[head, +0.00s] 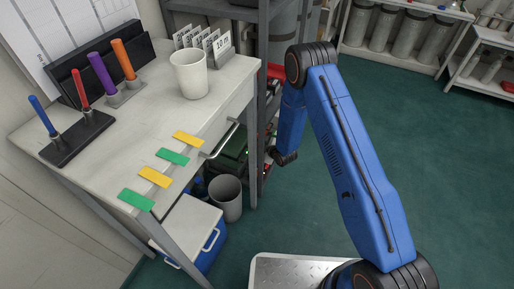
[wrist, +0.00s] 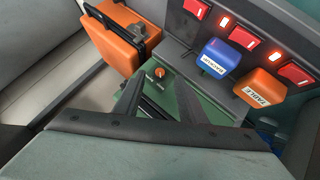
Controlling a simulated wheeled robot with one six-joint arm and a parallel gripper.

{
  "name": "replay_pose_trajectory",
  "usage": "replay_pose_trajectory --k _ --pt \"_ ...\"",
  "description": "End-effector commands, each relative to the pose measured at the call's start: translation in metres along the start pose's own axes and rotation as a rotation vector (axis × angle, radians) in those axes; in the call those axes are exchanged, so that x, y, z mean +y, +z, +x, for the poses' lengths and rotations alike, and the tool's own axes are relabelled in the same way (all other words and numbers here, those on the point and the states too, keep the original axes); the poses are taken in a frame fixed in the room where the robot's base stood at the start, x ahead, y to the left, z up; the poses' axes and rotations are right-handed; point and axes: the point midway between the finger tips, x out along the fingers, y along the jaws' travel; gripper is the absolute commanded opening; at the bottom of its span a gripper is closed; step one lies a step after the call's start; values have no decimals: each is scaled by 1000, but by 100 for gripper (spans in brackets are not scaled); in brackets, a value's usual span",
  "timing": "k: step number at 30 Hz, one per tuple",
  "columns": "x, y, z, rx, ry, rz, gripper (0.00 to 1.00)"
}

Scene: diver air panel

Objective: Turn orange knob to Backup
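The small orange knob (wrist: 160,72) sits on a green panel (wrist: 188,98) in the wrist view, with small white markings beside it. I cannot read the markings or tell which one the knob points at. My gripper (wrist: 162,88) is open, its two dark fingers apart on either side below the knob in the picture. Nothing shows between the fingers. I cannot tell how far the fingertips are from the knob. In the head view my blue arm reaches down beside the shelf; the knob does not show there and my gripper cannot be made out.
In the wrist view, an orange case (wrist: 120,40) stands behind the knob. Labelled blue (wrist: 214,58) and orange (wrist: 262,88) blocks sit to the right, below red switches (wrist: 243,38). In the head view, a worktable (head: 130,110) with a white cup (head: 189,73) stands left; green floor is free right.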

Motion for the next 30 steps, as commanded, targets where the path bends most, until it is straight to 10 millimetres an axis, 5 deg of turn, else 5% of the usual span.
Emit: replay_pose_trajectory --k 7,18,23,30 --pt "0 1 25 -1 -1 0 37" --pt "0 0 30 0 0 1 37" --pt "0 0 30 0 0 1 1" --pt "1 0 30 0 -4 5 0"
